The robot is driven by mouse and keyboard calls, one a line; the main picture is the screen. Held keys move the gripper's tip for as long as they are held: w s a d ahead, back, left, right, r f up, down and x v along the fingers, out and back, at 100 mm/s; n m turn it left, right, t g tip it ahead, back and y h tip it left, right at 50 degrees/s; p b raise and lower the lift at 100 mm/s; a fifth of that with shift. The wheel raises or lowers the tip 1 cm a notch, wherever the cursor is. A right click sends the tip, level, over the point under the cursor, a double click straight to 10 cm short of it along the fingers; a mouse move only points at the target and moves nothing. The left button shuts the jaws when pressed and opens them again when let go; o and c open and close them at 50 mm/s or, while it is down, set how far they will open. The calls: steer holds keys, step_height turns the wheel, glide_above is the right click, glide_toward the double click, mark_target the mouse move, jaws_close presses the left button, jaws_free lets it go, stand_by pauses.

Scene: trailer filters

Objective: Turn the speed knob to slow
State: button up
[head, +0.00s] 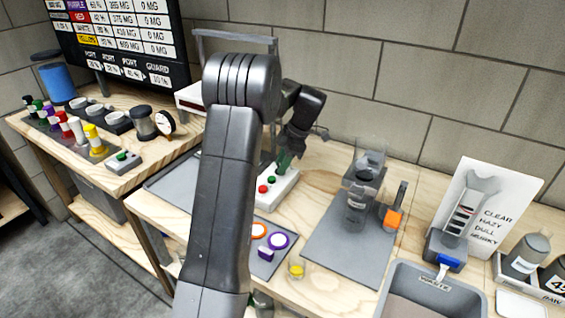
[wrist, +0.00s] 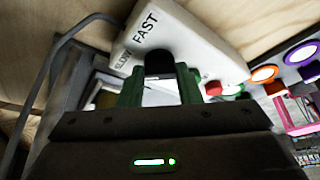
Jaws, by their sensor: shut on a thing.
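The white control box (head: 285,195) stands on the wooden bench, partly behind my arm in the head view. In the wrist view the same box (wrist: 200,45) shows the printed words FAST and SLOW beside a black knob (wrist: 160,62). My gripper (head: 285,160) points down at the box. In the wrist view its two green fingers (wrist: 160,78) are shut on the knob, one on each side. A red button (wrist: 213,88) and a green button (wrist: 232,90) sit on the box beside the right finger. I cannot tell which word the knob points to.
A grey mat with an orange ring and a purple ring (head: 278,241) lies in front of the box.

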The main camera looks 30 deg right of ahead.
stand_by(0.3)
steer(key=o, duration=1)
steer(key=shift+r, duration=0.1)
steer(key=p+v, duration=0.1)
steer(key=v, duration=1.2)
steer(key=shift+d+r, duration=0.15)
steer(key=shift+r, duration=0.15)
steer(key=shift+f, duration=0.15)
steer(key=b+x, duration=0.1)
steer(key=x, duration=1.2)
steer(key=shift+f, duration=0.3)
